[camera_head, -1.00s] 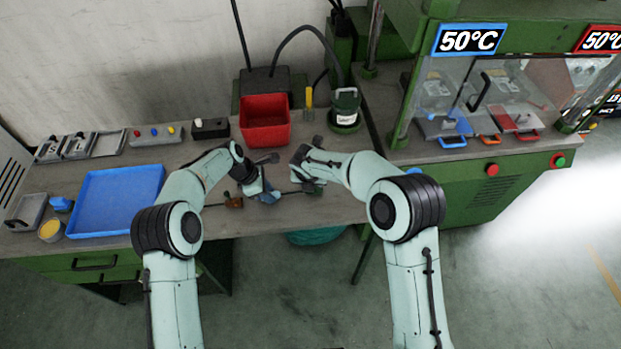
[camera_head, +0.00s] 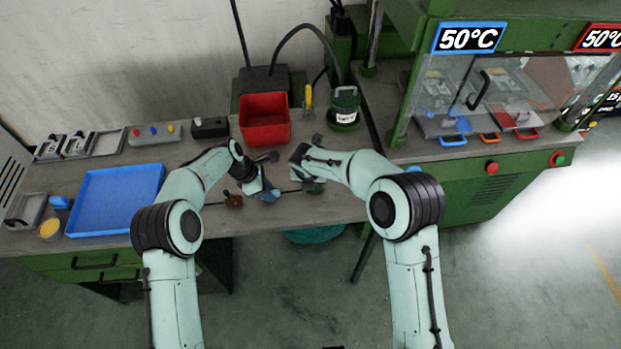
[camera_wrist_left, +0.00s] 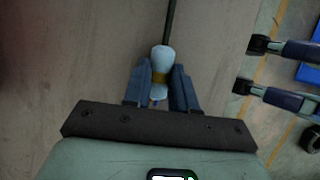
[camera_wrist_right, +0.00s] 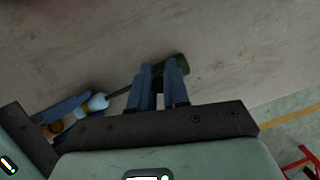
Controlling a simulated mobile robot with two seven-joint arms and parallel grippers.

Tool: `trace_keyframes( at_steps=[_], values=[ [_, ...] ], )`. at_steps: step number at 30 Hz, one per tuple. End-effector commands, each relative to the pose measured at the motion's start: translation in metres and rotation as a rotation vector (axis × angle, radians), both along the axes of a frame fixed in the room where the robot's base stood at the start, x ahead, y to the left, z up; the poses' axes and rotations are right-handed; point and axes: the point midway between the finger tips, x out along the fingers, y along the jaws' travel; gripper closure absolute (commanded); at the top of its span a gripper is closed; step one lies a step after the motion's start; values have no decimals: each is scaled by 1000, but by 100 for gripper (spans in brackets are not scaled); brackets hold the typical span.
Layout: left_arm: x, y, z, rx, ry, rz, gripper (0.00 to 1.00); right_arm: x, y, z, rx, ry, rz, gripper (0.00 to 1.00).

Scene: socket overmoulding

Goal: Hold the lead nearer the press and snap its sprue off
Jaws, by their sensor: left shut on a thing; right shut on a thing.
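The lead stretches between my grippers low over the bench front. Its pale blue moulded end (camera_wrist_left: 162,60) shows in the left wrist view, with an amber band (camera_wrist_left: 160,77) below it. My left gripper (camera_head: 268,191) is shut on this end, its blue fingers on either side. The dark cable (camera_wrist_right: 118,92) runs on to my right gripper (camera_wrist_right: 161,75), which is shut on it near a dark green end piece (camera_wrist_right: 180,64). I cannot make out the sprue between the fingers.
A red bin (camera_head: 265,128) stands behind my grippers, with a green canister (camera_head: 345,107) to its right. A blue tray (camera_head: 117,170) lies at the left. The green press (camera_head: 470,112), reading 50°C, stands at the right. The bench front edge is close.

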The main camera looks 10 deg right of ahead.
Motion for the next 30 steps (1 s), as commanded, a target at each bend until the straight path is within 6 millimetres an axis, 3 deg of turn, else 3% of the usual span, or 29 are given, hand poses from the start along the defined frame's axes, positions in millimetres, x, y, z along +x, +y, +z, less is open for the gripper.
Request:
trace_keyframes(
  at_steps=[17,30],
  values=[
    [0,1,0,2,0,1,100,1,-6,5,0,-2,-1,100],
    [0,0,0,0,0,0,100,1,-5,39,1,-1,-1,100]
  ],
)
